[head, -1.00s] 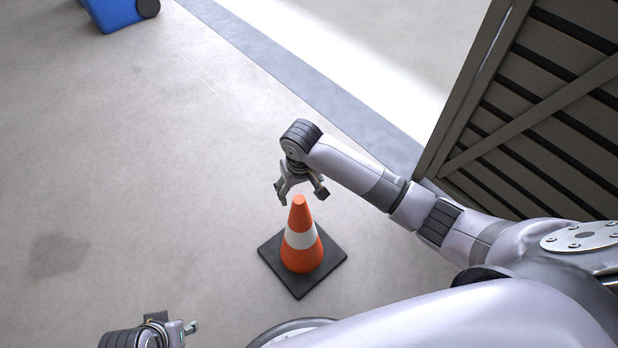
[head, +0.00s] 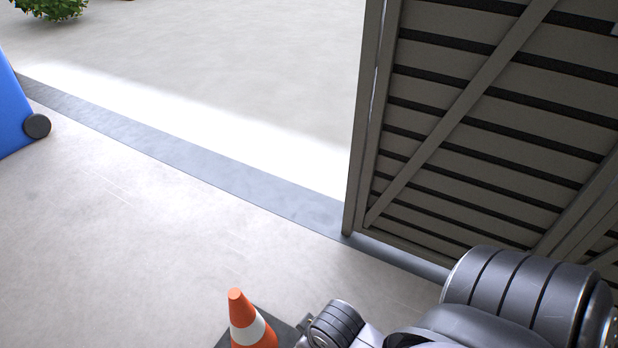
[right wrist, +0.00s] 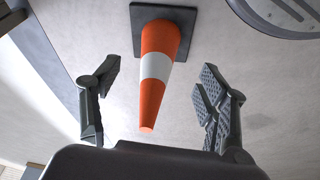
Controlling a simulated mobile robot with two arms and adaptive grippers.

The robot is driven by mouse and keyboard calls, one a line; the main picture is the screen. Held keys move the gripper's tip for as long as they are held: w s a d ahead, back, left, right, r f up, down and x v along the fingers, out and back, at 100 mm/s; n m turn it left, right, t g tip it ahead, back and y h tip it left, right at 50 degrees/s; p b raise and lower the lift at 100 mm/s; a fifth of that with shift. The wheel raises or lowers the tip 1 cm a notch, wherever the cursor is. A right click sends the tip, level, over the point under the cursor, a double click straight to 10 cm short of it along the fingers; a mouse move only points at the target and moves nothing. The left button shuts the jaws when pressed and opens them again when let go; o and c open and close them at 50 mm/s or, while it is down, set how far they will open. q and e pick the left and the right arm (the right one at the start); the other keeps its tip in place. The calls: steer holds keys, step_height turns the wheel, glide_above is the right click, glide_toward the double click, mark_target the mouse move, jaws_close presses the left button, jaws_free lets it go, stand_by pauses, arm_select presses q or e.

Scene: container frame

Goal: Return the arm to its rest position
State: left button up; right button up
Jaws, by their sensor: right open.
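My right arm (head: 345,325) shows at the bottom of the head view, to the right of the orange and white traffic cone (head: 243,318). Its gripper is hidden in that view. In the right wrist view my right gripper (right wrist: 160,95) is open and empty. Its two fingers are wide apart, and the cone (right wrist: 158,70) shows between them in the picture, with its tip toward me and clear of both fingers. The cone stands upright on its black square base (right wrist: 190,17). My left gripper is in neither current view.
A slatted grey gate or door (head: 480,120) stands at the right. A blue wheeled bin (head: 10,115) is at the left edge. A dark floor strip (head: 200,160) runs across a bright opening. A green plant (head: 50,8) is at the far left. The floor left of the cone is clear.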

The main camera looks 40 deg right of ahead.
steer(key=shift+f, duration=0.1)
stand_by(0.5)
